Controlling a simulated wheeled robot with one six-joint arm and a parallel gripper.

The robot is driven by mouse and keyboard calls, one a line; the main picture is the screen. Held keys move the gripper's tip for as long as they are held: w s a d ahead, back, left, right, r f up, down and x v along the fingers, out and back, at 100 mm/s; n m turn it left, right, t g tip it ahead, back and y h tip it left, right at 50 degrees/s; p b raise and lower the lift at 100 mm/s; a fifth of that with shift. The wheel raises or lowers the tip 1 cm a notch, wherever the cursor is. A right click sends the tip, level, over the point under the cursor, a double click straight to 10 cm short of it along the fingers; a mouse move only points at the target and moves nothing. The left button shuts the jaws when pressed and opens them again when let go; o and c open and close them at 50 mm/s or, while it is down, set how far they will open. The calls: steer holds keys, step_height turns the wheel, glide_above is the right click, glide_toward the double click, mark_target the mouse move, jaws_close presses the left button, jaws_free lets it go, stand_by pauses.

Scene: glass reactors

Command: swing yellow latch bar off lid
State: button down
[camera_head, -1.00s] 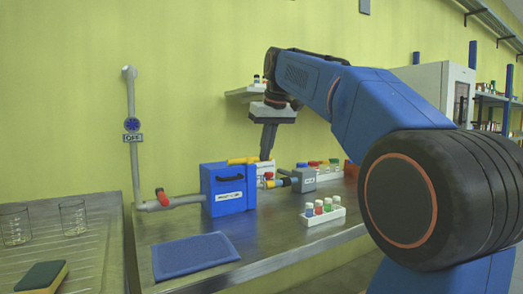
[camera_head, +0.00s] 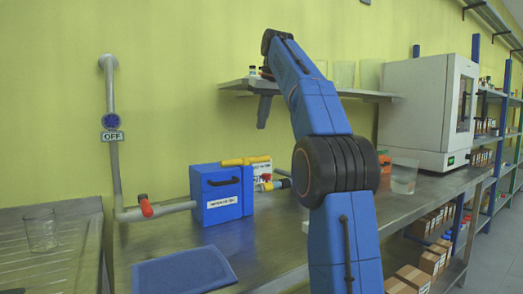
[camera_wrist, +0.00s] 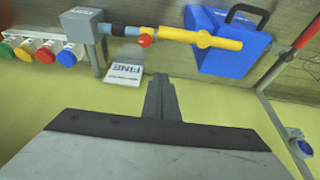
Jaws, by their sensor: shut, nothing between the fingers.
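The yellow latch bar (camera_head: 245,160) lies along the top edge of a blue box (camera_head: 220,190) that has a black handle and a label. In the wrist view the bar (camera_wrist: 190,36) runs over the blue box (camera_wrist: 235,48) and past one side of it. I cannot make out a separate lid; the box front with the handle looks closed. My gripper (camera_head: 262,124) hangs above the box, clear of the bar. In the wrist view its fingers (camera_wrist: 160,78) are together and empty, apart from the bar.
A wall pipe with a red valve (camera_head: 146,206) joins the box on its left. A wall shelf (camera_head: 370,95) is near my gripper. A blue mat (camera_head: 184,270) lies in front. In the wrist view, a grey block (camera_wrist: 82,22) and several coloured caps sit beside the bar.

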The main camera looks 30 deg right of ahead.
step_height(320, 180, down, 10)
steer(key=shift+s, duration=0.25)
stand_by(0.9)
